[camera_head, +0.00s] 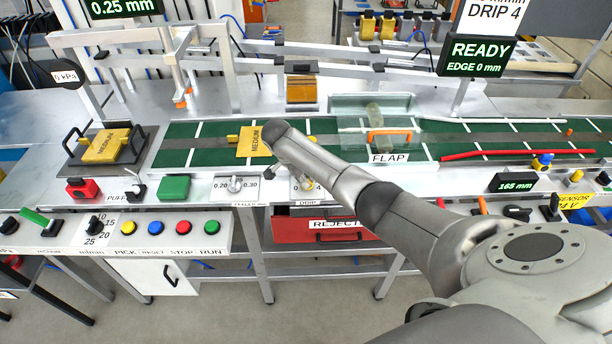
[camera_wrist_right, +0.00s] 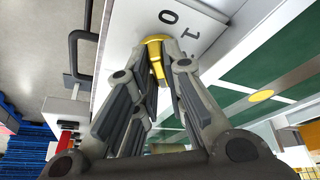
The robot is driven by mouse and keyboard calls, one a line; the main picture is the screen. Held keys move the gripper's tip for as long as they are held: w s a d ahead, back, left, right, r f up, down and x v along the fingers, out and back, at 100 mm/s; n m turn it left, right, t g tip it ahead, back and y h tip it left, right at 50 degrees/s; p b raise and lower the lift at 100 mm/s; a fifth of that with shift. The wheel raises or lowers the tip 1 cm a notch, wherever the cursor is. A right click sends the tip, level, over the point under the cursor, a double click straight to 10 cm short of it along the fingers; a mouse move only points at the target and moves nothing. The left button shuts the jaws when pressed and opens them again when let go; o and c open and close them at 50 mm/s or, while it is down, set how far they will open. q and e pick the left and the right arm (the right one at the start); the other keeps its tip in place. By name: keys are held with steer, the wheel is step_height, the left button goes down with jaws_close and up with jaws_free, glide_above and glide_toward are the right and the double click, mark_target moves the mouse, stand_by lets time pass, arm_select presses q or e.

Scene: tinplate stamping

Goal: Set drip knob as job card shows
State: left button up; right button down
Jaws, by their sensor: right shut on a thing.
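The yellow drip knob (camera_wrist_right: 155,50) sits on a pale panel in the right wrist view, with the printed numbers 0 and 1 beside it. My right gripper (camera_wrist_right: 157,70) is shut on the knob, its fingers on both sides of it. In the head view the gripper (camera_head: 303,180) reaches down to the DRIP panel, where a 4 shows beside it. My fingers and arm hide most of the knob, and I cannot tell its setting. The job card (camera_head: 494,14) at the top right reads DRIP 4. My left gripper is not in view.
A grey dial (camera_head: 235,184) marked 0.20 and 0.30 stands left of the drip knob. The red REJECT drawer (camera_head: 290,228) is below. The green belt (camera_head: 200,150) carries a yellow MEDIUM plate (camera_head: 252,146). A READY display (camera_head: 478,55) hangs at the upper right.

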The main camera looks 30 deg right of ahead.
steer(key=shift+w+f+m+g+b, duration=0.1)
steer(key=shift+m+g+b, duration=0.25)
steer(key=shift+m, duration=0.65)
steer(key=m+g+b, duration=0.1)
steer(key=m, duration=0.1)
steer(key=shift+f+m+b, duration=0.1)
steer(key=shift+m+b, duration=0.3)
steer(key=m+g+b, duration=0.1)
steer(key=m+b, duration=0.2)
steer(key=shift+w+y, duration=0.1)
steer(key=shift+y, duration=0.2)
steer(key=shift+d+r+m+g+b, duration=0.1)
steer(key=shift+r+m+g+b, duration=0.2)
steer(key=shift+m+b, duration=0.55)
steer(key=c, duration=1.5)
jaws_free()
steer(key=shift+y, duration=0.3)
